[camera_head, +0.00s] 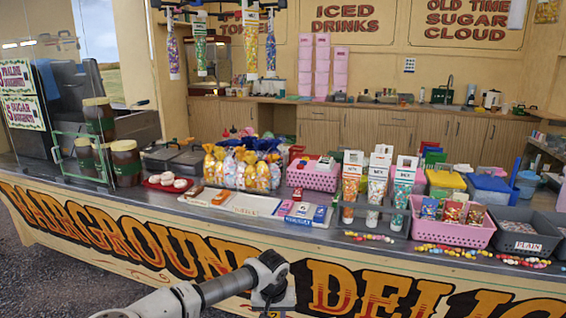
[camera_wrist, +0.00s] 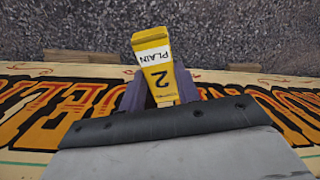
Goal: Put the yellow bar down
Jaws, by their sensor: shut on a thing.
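The yellow bar (camera_wrist: 153,62) has a white band reading "PLAIN" and a black "2". In the wrist view it sits between the two purple fingers of my gripper (camera_wrist: 160,90), which are shut on it. The bar is held over the grey ground, in front of the painted stall front. In the head view my arm reaches up from the bottom edge, and its end is low before the stall front. The bar cannot be made out in that view.
The counter (camera_head: 110,192) above the stall front is crowded. Brown jars (camera_head: 127,162) stand at left.

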